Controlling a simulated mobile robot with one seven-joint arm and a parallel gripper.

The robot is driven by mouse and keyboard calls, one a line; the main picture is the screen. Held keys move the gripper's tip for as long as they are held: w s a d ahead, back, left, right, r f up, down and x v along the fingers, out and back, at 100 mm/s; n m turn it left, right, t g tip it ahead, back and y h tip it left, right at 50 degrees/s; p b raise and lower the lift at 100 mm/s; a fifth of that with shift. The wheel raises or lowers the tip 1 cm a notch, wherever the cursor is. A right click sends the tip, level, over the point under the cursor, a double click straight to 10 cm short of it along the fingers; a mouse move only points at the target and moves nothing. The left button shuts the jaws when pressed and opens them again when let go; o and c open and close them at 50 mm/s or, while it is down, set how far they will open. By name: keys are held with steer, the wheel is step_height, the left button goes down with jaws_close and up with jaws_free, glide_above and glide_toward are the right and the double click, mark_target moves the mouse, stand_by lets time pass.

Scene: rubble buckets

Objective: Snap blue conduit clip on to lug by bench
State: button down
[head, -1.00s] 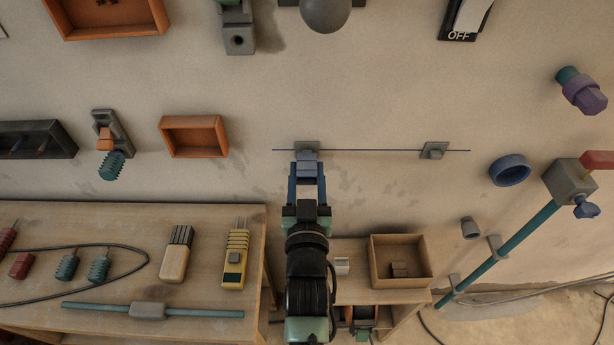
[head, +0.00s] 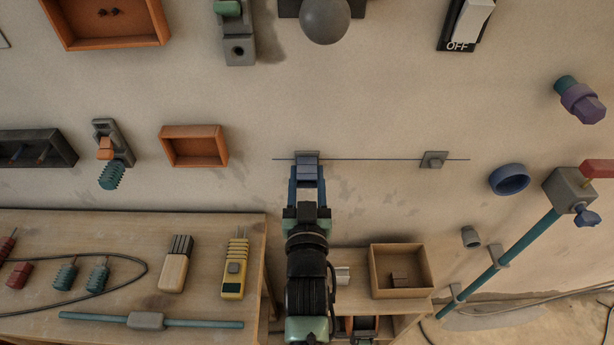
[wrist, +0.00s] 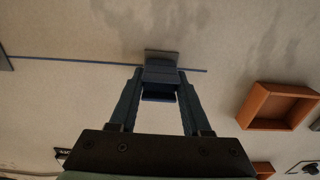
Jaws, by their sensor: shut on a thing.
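The blue conduit clip (head: 307,171) is between the fingertips of my gripper (head: 307,181), up against the wall. My gripper is shut on it, and in the wrist view the clip (wrist: 159,77) sits between both fingers (wrist: 158,90). A grey square lug plate (head: 306,154) on the wall shows just beyond the clip; it also shows in the wrist view (wrist: 163,55). The clip covers most of this lug, so I cannot tell whether it is seated. A second grey lug (head: 433,160) to the right is bare.
A thin line (head: 375,159) runs along the wall across both lugs. The wooden bench (head: 215,306) with tools is at lower left. A wooden box (head: 401,292) stands on a low shelf right of my arm. An orange tray (head: 194,132) is on the wall to the left.

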steer(key=shift+c, duration=1.4)
jaws_free()
steer(key=s+b, duration=0.1)
steer(key=s, duration=1.2)
